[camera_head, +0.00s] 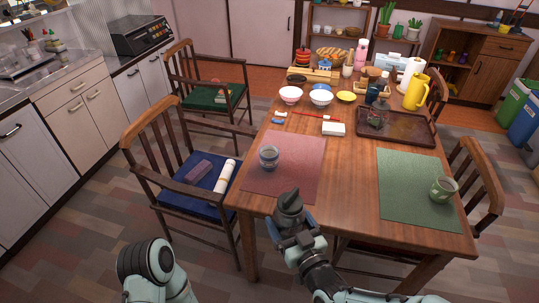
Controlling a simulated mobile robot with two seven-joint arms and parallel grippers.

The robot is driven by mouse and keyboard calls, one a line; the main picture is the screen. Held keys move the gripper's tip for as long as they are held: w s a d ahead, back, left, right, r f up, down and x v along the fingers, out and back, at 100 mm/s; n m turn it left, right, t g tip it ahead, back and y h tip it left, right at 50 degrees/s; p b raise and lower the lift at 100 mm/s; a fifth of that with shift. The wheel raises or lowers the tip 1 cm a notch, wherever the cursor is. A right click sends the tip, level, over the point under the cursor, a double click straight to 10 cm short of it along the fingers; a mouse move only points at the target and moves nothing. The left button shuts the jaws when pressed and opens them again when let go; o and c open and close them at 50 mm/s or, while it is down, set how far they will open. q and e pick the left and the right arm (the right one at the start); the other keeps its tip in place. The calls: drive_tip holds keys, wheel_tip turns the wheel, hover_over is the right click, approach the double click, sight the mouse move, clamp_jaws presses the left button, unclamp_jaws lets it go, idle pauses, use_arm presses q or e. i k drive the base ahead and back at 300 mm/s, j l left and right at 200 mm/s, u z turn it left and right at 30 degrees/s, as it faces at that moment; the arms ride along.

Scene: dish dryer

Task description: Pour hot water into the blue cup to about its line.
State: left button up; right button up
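The blue cup (269,158), blue-grey with darker bands, stands upright on the red placemat (290,178). Its fill line and contents are too small to make out. A yellow jug with a handle (416,92) stands at the table's back right; I cannot tell what is in it. My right gripper (290,200) is over the table's front edge, nearer me than the blue cup and apart from it. Its dark tip points up in the picture, and I cannot tell whether it is open or shut. My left arm shows at the lower left; its gripper is out of view.
A green cup (444,188) stands on the green placemat (405,200). A dark tray (402,133), bowls (321,98) and a white box (333,129) are farther back. Chairs (185,160) flank the table. Bare wood lies between the placemats.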

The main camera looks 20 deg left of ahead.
sight(268, 155)
drive_tip(key=i+j, duration=0.75)
drive_tip(key=j, duration=0.25)
